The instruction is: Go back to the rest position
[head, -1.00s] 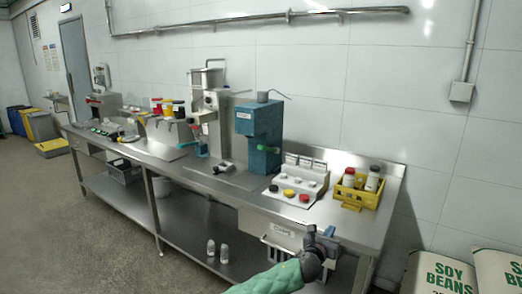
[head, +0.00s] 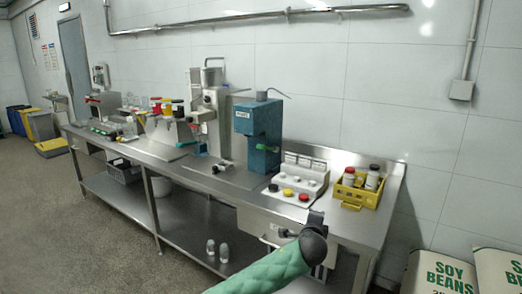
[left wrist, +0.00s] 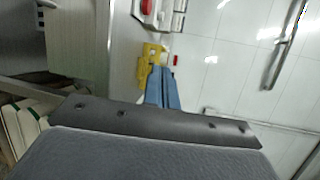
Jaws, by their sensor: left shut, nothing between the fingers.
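My left arm, in a green quilted sleeve, comes up from the bottom of the head view in front of the steel bench (head: 225,187). Its dark wrist hides most of my left gripper (head: 316,219), which is near the bench's front edge. In the left wrist view the two blue fingers (left wrist: 162,92) lie together, shut, with nothing between them. My right gripper is in neither view.
A yellow crate (head: 349,195) with bottles stands at the bench's right end, beside a button panel (head: 303,180). A blue machine (head: 258,135) stands left of them. Soy bean sacks (head: 440,272) stand at the lower right. The floor (head: 90,235) at front left is clear.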

